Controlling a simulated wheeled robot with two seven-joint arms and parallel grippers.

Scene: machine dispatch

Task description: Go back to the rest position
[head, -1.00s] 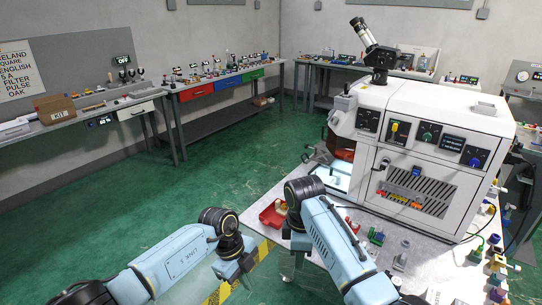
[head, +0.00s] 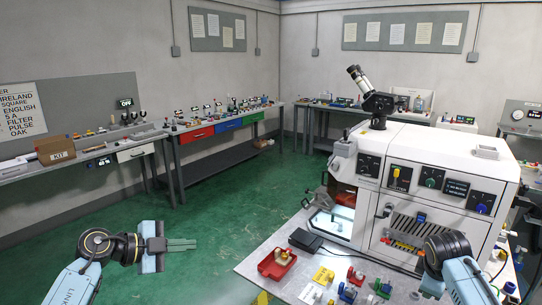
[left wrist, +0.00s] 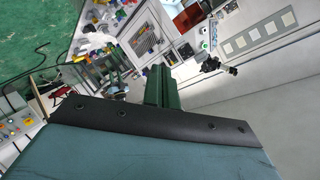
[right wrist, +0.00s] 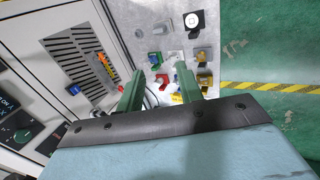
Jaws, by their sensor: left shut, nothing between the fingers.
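My left gripper (head: 182,245) is over the green floor at the lower left of the head view, clear of the table. Its fingers are together and empty; they also show side by side in the left wrist view (left wrist: 158,85). My right arm (head: 450,262) is at the lower right of the head view, in front of the white machine, and its fingers cannot be seen there. In the right wrist view my right gripper (right wrist: 161,82) has its two green fingers apart, with nothing held between them.
The white machine (head: 440,158) stands on the table (head: 262,250). A red tray (head: 277,264) and several small coloured parts lie near the table's front edge. A kit box (head: 55,150) is on the left bench. The green floor (head: 215,215) between is open.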

